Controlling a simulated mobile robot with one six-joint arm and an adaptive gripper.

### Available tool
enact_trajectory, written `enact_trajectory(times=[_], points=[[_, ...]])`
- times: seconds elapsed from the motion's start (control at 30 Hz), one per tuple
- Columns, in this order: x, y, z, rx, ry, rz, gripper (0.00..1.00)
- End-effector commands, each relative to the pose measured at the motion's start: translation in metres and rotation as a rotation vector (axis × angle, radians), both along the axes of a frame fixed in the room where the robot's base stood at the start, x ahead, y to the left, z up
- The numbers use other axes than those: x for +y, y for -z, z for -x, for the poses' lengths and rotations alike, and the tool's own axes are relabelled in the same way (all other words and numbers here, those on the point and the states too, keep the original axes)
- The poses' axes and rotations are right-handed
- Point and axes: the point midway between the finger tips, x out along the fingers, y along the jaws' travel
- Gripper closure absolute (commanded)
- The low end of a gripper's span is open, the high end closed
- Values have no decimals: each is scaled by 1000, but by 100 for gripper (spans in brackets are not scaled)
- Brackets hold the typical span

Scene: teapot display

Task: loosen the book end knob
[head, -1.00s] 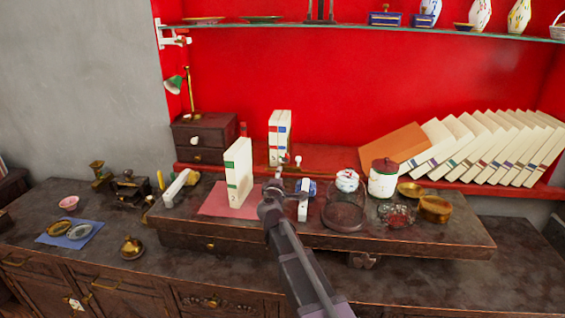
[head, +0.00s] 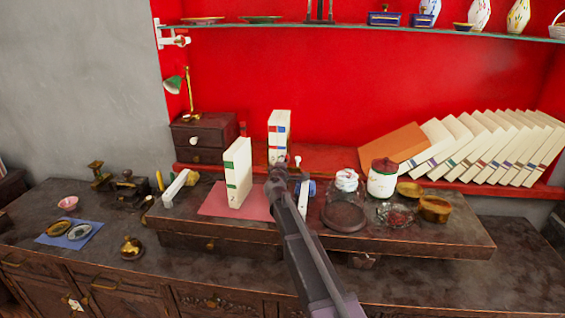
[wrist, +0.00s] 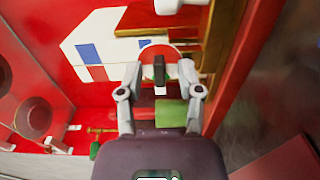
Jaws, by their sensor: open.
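My gripper (head: 279,170) is at the end of my arm over the raised wooden board, beside the book with blue and red labels (head: 280,135). In the wrist view my gripper (wrist: 160,70) is open, a finger on each side of a red round piece with a dark middle (wrist: 161,52). This may be the book end knob; I cannot tell for sure, nor whether the fingers touch it. The labelled book also shows in the wrist view (wrist: 92,45). A small pale knob-like piece (head: 298,161) shows just right of my gripper in the head view.
A white book with a green label (head: 238,175) stands left of my arm on a red mat (head: 213,200). Leaning books (head: 480,150) fill the right of the red shelf.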

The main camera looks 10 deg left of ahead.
Motion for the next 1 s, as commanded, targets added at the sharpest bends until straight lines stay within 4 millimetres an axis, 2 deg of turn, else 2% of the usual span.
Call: enact_trajectory(times=[0.2,0.23,0.37,0.4,0.77,1.0], points=[[0,0,0,0,0,0,53],[0,0,0,0,0,0,56],[1,0,0,0,-1,0,94],[1,0,0,0,-1,0,100],[1,0,0,0,-1,11,100],[2,0,1,3,-3,78,100]])
